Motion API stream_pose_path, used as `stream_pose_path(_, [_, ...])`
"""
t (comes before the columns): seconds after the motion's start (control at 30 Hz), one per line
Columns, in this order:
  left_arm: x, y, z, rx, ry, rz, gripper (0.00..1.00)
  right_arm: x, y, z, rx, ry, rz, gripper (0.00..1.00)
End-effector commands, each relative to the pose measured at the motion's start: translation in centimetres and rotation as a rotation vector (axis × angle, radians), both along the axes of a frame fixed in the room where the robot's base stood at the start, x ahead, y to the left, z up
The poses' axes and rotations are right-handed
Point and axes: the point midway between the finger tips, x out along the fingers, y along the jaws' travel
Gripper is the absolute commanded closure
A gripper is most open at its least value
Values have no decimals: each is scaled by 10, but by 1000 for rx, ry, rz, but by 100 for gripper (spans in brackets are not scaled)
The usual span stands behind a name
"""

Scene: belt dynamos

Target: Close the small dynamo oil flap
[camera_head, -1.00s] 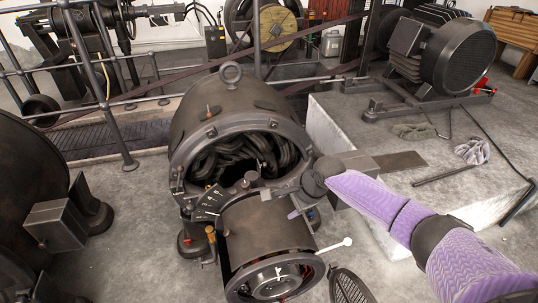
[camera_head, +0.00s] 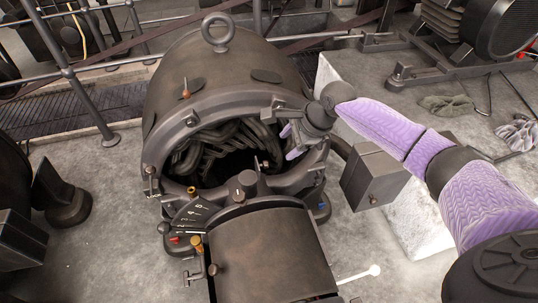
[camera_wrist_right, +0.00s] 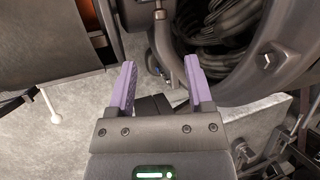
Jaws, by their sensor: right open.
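The dark dynamo (camera_head: 200,75) has a round open front with coiled windings inside. A smaller cylinder (camera_head: 268,250) sticks out below the opening. I cannot tell for sure which part is the oil flap; a small dark oval plate (camera_head: 266,75) lies on the upper housing. My right gripper (camera_head: 289,142) is open and empty, its purple fingers pointing left at the right side of the opening. In the right wrist view the gripper (camera_wrist_right: 160,64) has its fingers apart, with a dark curved bracket (camera_wrist_right: 163,45) of the dynamo showing between and beyond them. My left gripper is out of view.
A dark box (camera_head: 373,176) stands close under my right forearm. A white-tipped lever (camera_head: 362,273) sticks out at the lower right. A graduated plate (camera_head: 191,211) with knobs sits left of the cylinder.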

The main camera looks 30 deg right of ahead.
Motion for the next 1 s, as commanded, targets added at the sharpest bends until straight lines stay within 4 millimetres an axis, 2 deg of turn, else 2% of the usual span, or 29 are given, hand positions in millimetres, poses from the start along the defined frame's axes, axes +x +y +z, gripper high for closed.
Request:
stream_pose_path(0.17, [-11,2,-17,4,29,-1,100,6,5,-25,1,7,2,34])
stream_pose_path(0.3, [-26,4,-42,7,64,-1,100,18,15,-61,2,9,2,34])
stream_pose_path(0.47, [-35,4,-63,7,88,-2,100,31,25,-88,0,9,1,34])
stream_pose_path(0.6, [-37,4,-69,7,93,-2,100,36,28,-95,0,6,-1,34])
stream_pose_path(0.87, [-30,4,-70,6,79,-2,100,37,29,-92,0,2,0,34])
stream_pose_path(1.0, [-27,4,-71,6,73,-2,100,37,29,-92,0,2,0,64])
